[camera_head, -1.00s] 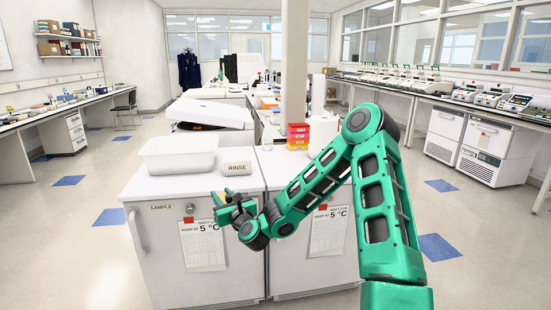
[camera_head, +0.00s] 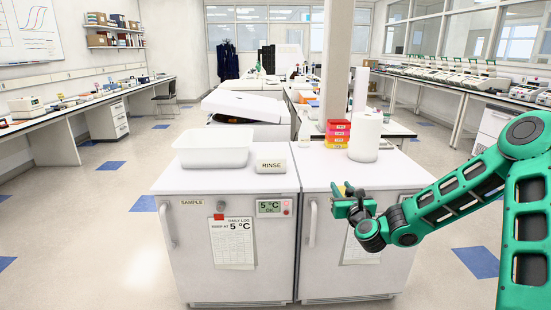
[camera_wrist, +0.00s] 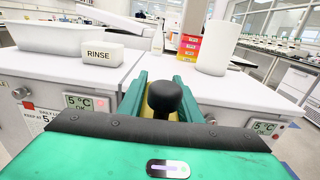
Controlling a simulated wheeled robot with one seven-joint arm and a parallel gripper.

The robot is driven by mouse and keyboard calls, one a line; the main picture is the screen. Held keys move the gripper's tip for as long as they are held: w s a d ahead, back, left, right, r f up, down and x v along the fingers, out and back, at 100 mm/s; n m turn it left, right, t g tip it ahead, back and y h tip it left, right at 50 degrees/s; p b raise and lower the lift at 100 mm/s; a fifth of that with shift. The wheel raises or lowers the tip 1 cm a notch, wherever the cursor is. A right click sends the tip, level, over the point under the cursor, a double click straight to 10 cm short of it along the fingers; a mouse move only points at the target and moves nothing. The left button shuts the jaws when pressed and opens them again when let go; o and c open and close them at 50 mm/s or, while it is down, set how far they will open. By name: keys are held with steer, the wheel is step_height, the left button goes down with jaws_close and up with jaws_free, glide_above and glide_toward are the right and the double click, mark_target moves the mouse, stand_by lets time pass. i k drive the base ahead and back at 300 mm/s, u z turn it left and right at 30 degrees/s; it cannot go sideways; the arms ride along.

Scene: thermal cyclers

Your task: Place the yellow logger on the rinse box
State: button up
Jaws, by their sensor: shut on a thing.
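My gripper (camera_head: 345,203) is shut on the yellow logger (camera_head: 342,189). It holds the logger in front of the right-hand white cabinet, near its top edge. In the wrist view, my gripper (camera_wrist: 161,98) has a green finger on each side of the logger, and a round black knob hides most of its yellow body (camera_wrist: 173,116). The rinse box (camera_head: 271,166) is a small cream block marked RINSE on top of the left cabinet. It also shows in the wrist view (camera_wrist: 97,55), ahead and left of my gripper. Nothing is on its top.
An open white tub (camera_head: 214,155) stands left of the rinse box. A stack of coloured boxes (camera_head: 337,133) and a white cylinder (camera_head: 366,138) stand behind on the right cabinet. The cabinet top (camera_head: 325,170) between the rinse box and the right edge is mostly clear.

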mark_target(270, 154)
steer(key=i, duration=1)
